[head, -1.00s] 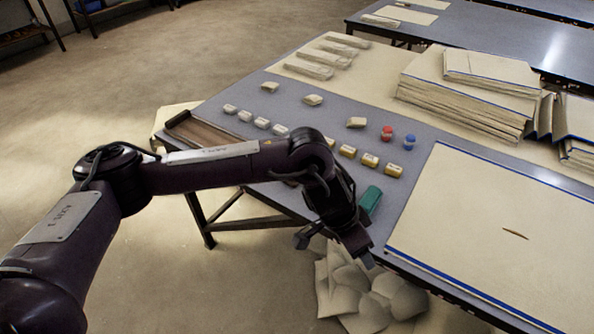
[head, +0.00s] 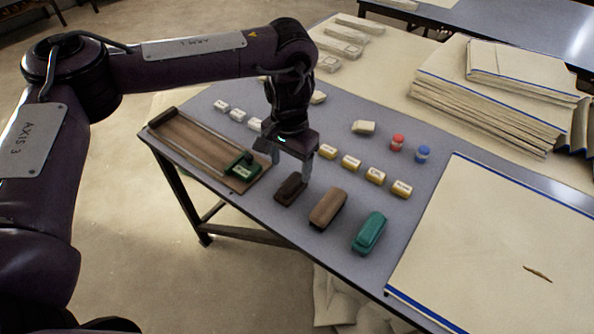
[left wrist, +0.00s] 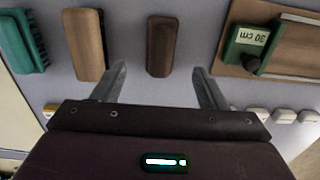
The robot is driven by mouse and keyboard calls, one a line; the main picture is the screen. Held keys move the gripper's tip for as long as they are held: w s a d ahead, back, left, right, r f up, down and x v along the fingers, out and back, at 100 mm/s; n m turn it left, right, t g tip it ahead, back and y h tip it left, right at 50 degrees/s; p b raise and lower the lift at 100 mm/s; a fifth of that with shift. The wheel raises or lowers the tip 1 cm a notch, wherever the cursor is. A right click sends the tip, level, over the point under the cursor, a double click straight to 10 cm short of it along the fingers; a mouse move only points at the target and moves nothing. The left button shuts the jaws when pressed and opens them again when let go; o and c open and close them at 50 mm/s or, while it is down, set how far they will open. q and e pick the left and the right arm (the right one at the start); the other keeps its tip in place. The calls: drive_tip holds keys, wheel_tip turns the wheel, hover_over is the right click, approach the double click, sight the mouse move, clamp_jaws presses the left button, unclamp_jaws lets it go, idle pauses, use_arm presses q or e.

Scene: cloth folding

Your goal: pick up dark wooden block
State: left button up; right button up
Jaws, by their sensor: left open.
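The dark wooden block (head: 291,189) lies on the grey table near its front edge, between the ruler board and a lighter brown block. My left gripper (head: 289,172) is open just above and behind it, its fingers pointing down. In the left wrist view the dark wooden block (left wrist: 160,46) lies between and beyond the fingertips of my left gripper (left wrist: 157,75), with nothing held. The right gripper is not in view.
The lighter brown block (head: 328,207) and a green-handled brush (head: 369,232) lie to the right. The wooden board (head: 195,143) with a green "30 cm" slider (head: 242,166) is to the left. Several small labelled blocks (head: 351,162) lie behind. A large cream sheet (head: 500,240) covers the right side.

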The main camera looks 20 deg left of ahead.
sight(291, 181)
use_arm(q)
wheel_tip(291, 181, down, 2)
drive_tip(key=shift+w+b, duration=0.1)
drive_tip(key=shift+b, duration=0.2)
drive_tip(key=shift+f, duration=0.35)
drive_tip(key=shift+a+f, duration=0.1)
drive_tip(key=shift+f, duration=0.3)
wheel_tip(291, 181, down, 4)
drive_tip(key=shift+f, duration=0.1)
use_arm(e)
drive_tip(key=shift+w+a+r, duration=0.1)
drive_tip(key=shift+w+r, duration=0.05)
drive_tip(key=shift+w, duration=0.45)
use_arm(q)
drive_tip(key=shift+c, duration=0.5)
drive_tip(key=c, duration=1.1)
drive_tip(key=shift+o, duration=0.2)
drive_tip(key=shift+r, duration=0.2)
